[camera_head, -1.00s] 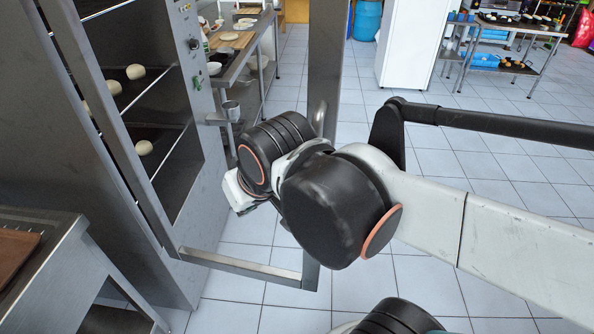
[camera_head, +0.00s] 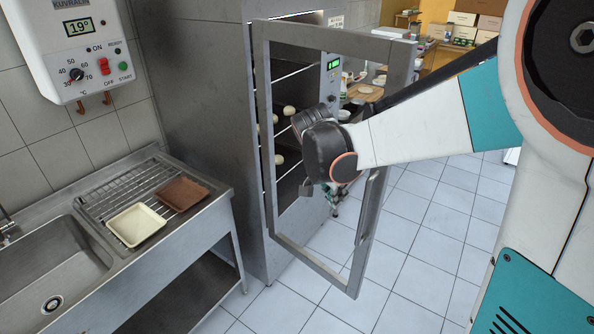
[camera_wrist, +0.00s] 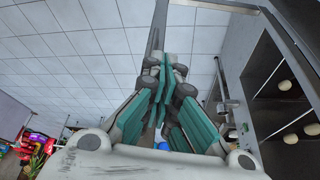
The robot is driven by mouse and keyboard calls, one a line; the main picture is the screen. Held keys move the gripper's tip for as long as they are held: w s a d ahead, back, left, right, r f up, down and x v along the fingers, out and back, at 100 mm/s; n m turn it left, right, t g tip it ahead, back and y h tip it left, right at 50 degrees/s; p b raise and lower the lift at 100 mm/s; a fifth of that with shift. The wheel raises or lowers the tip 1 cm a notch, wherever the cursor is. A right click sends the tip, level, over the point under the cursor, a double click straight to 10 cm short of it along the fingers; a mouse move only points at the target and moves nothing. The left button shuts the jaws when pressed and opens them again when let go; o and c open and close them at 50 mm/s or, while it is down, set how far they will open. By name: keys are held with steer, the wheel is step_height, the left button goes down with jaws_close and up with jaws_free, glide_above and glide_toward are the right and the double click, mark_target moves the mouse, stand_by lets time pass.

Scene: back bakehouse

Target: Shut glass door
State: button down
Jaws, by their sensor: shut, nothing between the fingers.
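The glass door (camera_head: 264,130) is a steel-framed pane standing open from the tall steel cabinet (camera_head: 200,110), its free side swung out to the right. A vertical handle bar (camera_head: 371,205) runs along the free side. My arm crosses in front of that side in the head view. My gripper (camera_head: 335,198) is small and partly hidden behind my wrist there; I cannot tell whether it touches the door. In the wrist view my gripper (camera_wrist: 164,70) has its teal fingers together and empty. A grey metal bar (camera_wrist: 158,28) shows just beyond the fingertips.
Dough balls (camera_head: 289,110) sit on shelves inside the cabinet. Tiled floor (camera_head: 420,250) is clear right of the door.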

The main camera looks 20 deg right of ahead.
steer(key=w+d+f, duration=0.2)
steer(key=d+f, duration=0.5)
steer(key=f, duration=0.2)
steer(key=shift+w, duration=0.15)
steer(key=shift+d+f, duration=0.1)
steer(key=shift+d, duration=0.1)
stand_by(0.3)
